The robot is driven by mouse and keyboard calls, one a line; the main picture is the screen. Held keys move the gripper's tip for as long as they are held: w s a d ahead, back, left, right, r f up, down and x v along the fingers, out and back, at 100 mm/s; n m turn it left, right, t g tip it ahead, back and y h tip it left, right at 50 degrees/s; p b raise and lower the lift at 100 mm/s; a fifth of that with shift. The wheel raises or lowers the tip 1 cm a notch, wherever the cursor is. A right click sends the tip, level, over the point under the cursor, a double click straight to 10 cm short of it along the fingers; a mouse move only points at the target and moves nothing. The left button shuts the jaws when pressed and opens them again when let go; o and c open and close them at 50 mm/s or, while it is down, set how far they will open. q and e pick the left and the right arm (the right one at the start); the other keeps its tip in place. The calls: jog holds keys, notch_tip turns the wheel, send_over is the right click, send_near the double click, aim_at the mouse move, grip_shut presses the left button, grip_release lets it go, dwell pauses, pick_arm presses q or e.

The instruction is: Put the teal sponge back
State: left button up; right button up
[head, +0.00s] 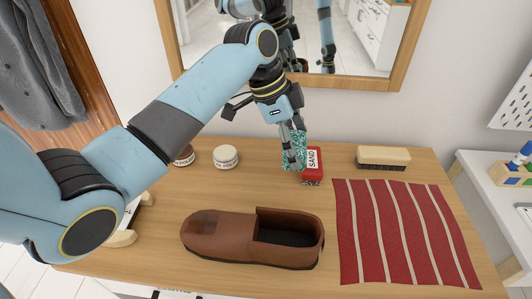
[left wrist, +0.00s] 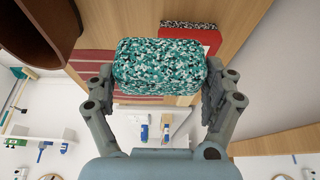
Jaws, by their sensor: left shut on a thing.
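The teal speckled sponge (head: 288,158) is held by my left gripper (head: 292,138), whose arm reaches in from the left over the desk. In the left wrist view the sponge (left wrist: 160,65) fills the space between the two fingers of my left gripper (left wrist: 160,82), one on each side. The sponge is right beside a red block or box marked SAND (head: 313,161), which also shows partly behind it in the left wrist view (left wrist: 200,34). I cannot tell whether the two touch, or whether the sponge rests on the desk. My right gripper is not directly in view.
A brown shoe (head: 215,238) lies at the desk's front. A striped red cloth (head: 400,232) covers the right side, with a brush (head: 384,157) behind it. A white-lidded jar (head: 226,158) and a brown jar (head: 184,156) stand back left. A mirror (head: 397,75) hangs behind.

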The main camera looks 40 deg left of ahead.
pick_arm(q)
jog(key=a+f, duration=0.1)
jog(key=a, duration=0.1)
jog(key=w+a+f, duration=0.1)
jog(key=a+f, duration=0.2)
jog(key=a, duration=0.2)
jog(key=shift+w+a+f, duration=0.1)
jog(key=shift+w+f, duration=0.05)
jog(key=shift+a+f, duration=0.15)
jog(key=shift+a, duration=0.1)
notch_tip(320, 180, down, 3)
jog(key=shift+f, duration=0.6)
jog(key=o, duration=0.8)
jog(key=shift+o, duration=0.2)
pick_arm(e)
jog(key=shift+s+d, duration=0.15)
jog(key=shift+s, duration=0.75)
